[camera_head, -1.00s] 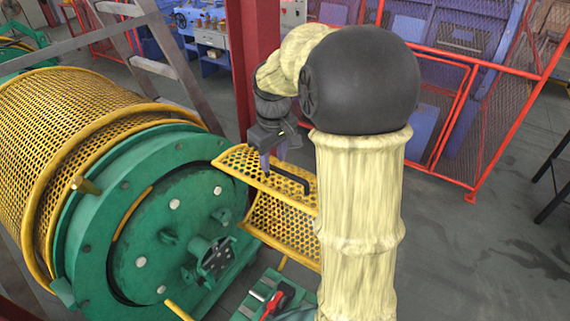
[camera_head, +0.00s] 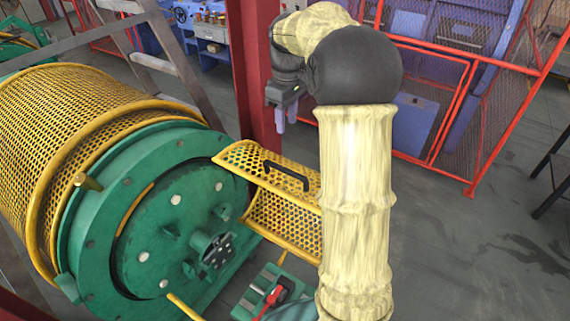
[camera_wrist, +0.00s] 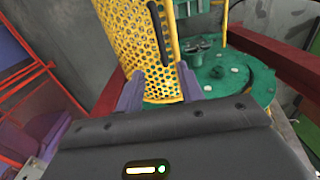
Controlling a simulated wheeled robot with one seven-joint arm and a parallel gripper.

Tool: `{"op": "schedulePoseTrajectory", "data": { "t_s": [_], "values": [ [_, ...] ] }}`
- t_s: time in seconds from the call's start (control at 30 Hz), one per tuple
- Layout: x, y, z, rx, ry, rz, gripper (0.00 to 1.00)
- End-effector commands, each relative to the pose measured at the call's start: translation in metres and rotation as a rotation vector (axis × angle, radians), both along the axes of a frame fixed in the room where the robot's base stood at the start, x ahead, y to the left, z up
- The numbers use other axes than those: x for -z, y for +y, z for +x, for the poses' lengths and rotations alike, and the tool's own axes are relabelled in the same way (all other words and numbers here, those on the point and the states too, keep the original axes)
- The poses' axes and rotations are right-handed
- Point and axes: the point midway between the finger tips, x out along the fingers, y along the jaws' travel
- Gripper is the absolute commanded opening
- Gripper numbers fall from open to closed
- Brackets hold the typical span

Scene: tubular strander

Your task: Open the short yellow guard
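The short yellow guard (camera_head: 283,222) is a perforated, bent panel at the right of the green disc end of the strander. A black bar handle (camera_head: 288,176) sits on its upper face. In the wrist view the guard (camera_wrist: 128,38) and its handle (camera_wrist: 158,35) lie ahead, beyond my fingertips. My gripper (camera_head: 286,122) hangs above the guard, fingers down, and is apart from the handle. In the wrist view my gripper (camera_wrist: 160,88) shows two fingers spread wide with nothing between them. My arm covers the guard's right edge in the head view.
The large yellow mesh drum guard (camera_head: 75,110) and the green disc (camera_head: 180,230) fill the left. A red post (camera_head: 256,70) stands close behind my gripper. A red mesh fence (camera_head: 480,120) is at the back right. Grey floor (camera_head: 450,250) is clear at the right.

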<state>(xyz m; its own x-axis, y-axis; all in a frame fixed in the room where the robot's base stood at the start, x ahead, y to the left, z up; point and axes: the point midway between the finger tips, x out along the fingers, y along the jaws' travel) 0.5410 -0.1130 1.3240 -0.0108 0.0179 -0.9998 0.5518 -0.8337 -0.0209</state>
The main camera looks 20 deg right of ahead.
Motion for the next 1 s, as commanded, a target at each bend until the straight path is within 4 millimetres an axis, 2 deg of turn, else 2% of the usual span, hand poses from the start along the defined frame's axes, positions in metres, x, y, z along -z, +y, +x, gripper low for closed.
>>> {"op": "schedulePoseTrajectory", "data": {
  "t_s": [0.7,0.83,1.0],
  "values": [
    [0.124,0.004,-0.003,-0.001,0.005,0.002,0.38],
    [0.143,0.004,-0.002,-0.001,0.004,0.001,0.38],
    [0.156,0.004,-0.003,-0.001,0.003,0.001,0.38]
  ]
}}
